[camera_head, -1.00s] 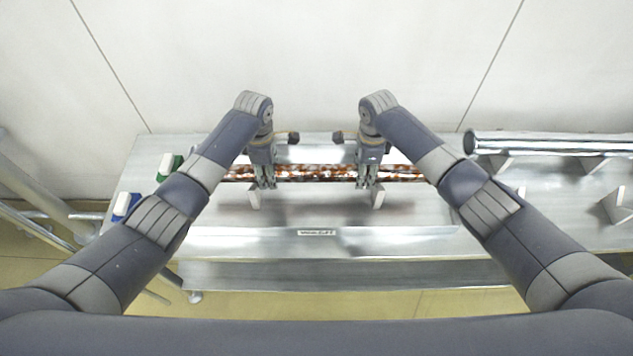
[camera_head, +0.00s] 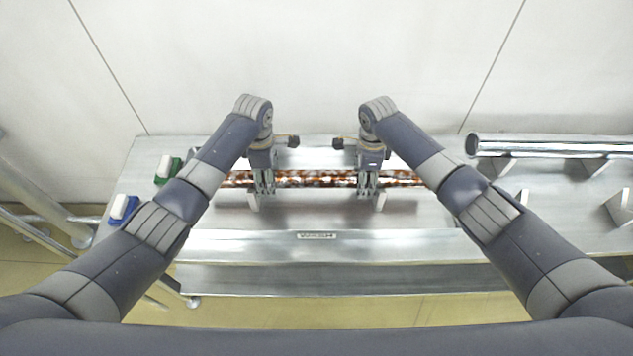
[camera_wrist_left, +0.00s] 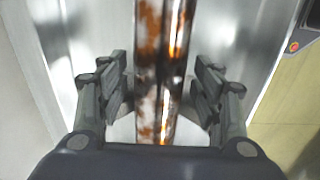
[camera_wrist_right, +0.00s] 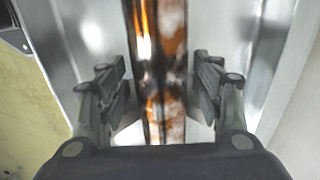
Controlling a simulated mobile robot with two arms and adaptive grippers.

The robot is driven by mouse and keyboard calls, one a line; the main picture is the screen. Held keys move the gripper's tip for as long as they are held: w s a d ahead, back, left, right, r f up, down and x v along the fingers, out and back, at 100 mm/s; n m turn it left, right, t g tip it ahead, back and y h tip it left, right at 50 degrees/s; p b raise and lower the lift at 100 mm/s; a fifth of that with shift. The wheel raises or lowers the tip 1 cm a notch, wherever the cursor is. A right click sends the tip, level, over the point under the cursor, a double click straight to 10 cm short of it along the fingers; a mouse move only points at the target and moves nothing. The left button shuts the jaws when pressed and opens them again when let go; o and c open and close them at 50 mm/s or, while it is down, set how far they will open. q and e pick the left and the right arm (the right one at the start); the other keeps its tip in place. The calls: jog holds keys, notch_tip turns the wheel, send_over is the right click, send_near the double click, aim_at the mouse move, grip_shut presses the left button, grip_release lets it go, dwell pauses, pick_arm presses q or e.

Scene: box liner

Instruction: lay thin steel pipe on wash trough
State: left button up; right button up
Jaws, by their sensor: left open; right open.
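A thin, rust-mottled steel pipe (camera_head: 318,179) lies level along the wash trough (camera_head: 320,246), a shiny metal basin with a small label on its front. My left gripper (camera_head: 264,188) is at the pipe's left part, and my right gripper (camera_head: 368,186) is at its right part. Both are open. In the left wrist view the pipe (camera_wrist_left: 162,70) runs between the spread fingers, with gaps on both sides. In the right wrist view the pipe (camera_wrist_right: 160,75) also runs between the open fingers. My arms partly hide the pipe's ends.
A thicker shiny pipe (camera_head: 550,146) rests on angled supports (camera_head: 592,167) at the right. A green-and-white block (camera_head: 168,169) and a blue-and-white block (camera_head: 123,208) sit at the left edge. A pale wall (camera_head: 300,60) stands close behind. The trough's front is clear.

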pick_arm(q)
notch_tip(320, 180, up, 11)
jog(key=shift+r, duration=0.1)
pick_arm(e)
jog(key=shift+r, duration=0.35)
notch_tip(320, 180, up, 11)
jog(key=shift+r, duration=0.15)
dwell(0.4)
